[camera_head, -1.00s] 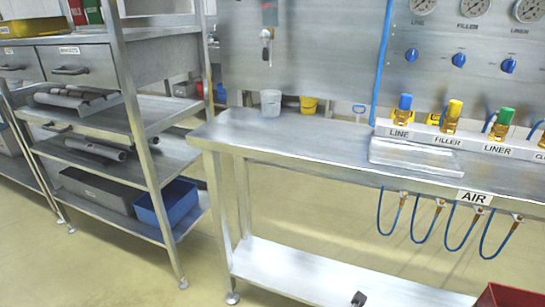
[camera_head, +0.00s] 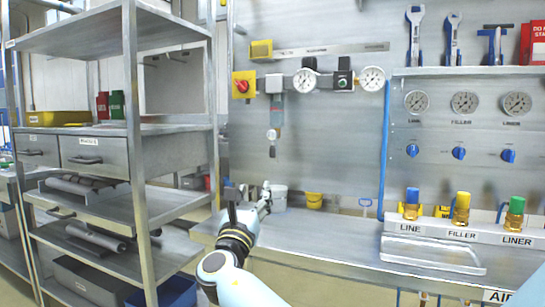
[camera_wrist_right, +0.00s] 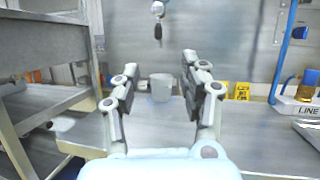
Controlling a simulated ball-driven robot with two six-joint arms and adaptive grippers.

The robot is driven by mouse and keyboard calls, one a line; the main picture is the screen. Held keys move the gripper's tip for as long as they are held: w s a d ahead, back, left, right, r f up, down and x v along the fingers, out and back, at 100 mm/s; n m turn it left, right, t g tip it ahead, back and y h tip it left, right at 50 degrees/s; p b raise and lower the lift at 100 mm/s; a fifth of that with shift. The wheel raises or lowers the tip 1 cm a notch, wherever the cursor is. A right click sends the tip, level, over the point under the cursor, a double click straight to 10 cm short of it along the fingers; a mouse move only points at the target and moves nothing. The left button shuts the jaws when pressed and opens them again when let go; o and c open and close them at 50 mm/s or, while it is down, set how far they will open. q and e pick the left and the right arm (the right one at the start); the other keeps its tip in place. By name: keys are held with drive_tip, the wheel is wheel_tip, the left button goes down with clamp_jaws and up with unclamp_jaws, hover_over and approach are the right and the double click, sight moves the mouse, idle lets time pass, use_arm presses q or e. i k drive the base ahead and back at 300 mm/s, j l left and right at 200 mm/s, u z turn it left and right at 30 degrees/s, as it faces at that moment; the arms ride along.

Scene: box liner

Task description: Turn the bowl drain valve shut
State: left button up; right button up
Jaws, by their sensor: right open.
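The bowl drain valve (camera_head: 273,135) hangs on the back panel, below the clear filter bowl (camera_head: 277,110). It is small, with a light body and a dark lower part. In the right wrist view the valve (camera_wrist_right: 158,10) shows at the top edge, beyond and above the fingers. My right gripper (camera_head: 249,190) is below and to the left of the valve in the head view, apart from it. Its fingers (camera_wrist_right: 160,65) are spread, with nothing between them. My left gripper is not in view.
A metal shelf rack (camera_head: 138,150) stands left of my arm. Gauges (camera_head: 305,80) and a red knob on a yellow plate (camera_head: 243,86) are above the valve.

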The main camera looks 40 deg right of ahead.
sight(271, 135)
drive_tip(key=i+l, duration=0.1)
drive_tip(key=l, duration=0.25)
drive_tip(key=i+l, duration=0.15)
drive_tip(key=l, duration=0.2)
drive_tip(key=i+l, duration=0.1)
drive_tip(key=l, duration=0.2)
drive_tip(key=i+l, duration=0.1)
drive_tip(key=l, duration=0.25)
